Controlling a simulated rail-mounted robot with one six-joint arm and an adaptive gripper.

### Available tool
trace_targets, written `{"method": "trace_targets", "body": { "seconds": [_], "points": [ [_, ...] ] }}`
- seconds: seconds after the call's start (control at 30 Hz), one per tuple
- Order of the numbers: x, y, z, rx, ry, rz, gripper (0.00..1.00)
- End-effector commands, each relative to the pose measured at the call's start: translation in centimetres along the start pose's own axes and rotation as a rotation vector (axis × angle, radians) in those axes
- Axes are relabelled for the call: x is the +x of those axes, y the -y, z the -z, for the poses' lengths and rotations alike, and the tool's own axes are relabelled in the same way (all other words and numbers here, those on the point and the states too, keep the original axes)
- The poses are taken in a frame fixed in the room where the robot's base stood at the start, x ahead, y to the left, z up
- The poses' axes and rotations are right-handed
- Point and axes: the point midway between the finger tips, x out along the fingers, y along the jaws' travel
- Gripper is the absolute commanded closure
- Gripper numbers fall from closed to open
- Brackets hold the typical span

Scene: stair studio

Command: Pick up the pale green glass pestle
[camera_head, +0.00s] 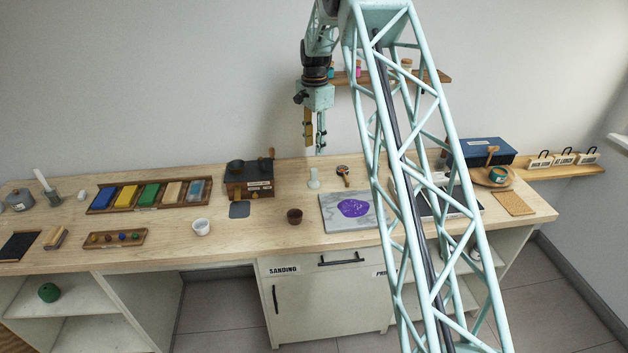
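A small pale, upright piece with a wider foot (314,179) stands on the wooden bench near its back edge. It looks like the pale green glass pestle, though its colour and material are hard to tell at this size. My gripper (315,145) points down, above this piece and apart from it. Its two fingers show a narrow gap between them, with nothing visible in it.
A dark-handled tool (343,172) lies just right of the pale piece. A marble slab (336,222) with purple pigment is front right. A dark cup (294,216) stands in front, a dark-topped box (236,184) left. My lattice arm link hides part of the bench.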

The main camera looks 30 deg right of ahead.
Motion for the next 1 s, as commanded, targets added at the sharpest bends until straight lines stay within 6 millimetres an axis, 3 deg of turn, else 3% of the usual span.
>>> {"method": "trace_targets", "body": {
  "seconds": [0.47,1.0],
  "points": [
    [0.8,0.0,0.0,-0.001,0.0,-0.001,0.67],
    [7.2,0.0,0.0,-0.001,0.0,-0.001,0.67]
  ]
}}
